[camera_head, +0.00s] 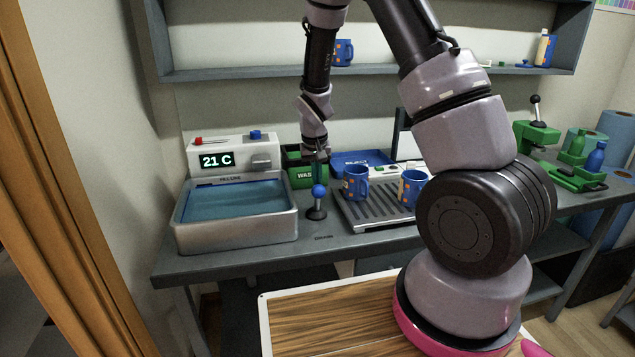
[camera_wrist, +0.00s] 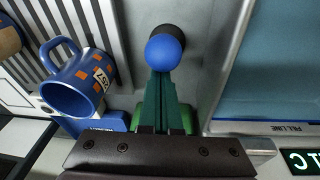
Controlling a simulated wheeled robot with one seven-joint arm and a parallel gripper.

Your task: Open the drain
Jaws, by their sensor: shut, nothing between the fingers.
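The drain lever is a short dark post with a blue ball knob (camera_head: 319,190), standing on the bench beside the basin, by the DRAIN label (camera_head: 323,237). The basin (camera_head: 236,236) holds blue water. My gripper (camera_head: 317,158) points down just above and behind the knob, its fingers shut and empty. In the wrist view the green fingers (camera_wrist: 162,88) end right at the blue knob (camera_wrist: 164,52). I cannot tell whether they touch it. The fingers hide part of the bench behind the lever.
A drying rack (camera_head: 381,221) with two blue mugs (camera_head: 355,183) stands right of the lever. A green WASTE bin (camera_head: 302,176) is behind it, with a blue REJECT tray (camera_head: 362,157) alongside. A panel reading 21 C (camera_head: 217,160) rises behind the basin. The bench front near the DRAIN label is clear.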

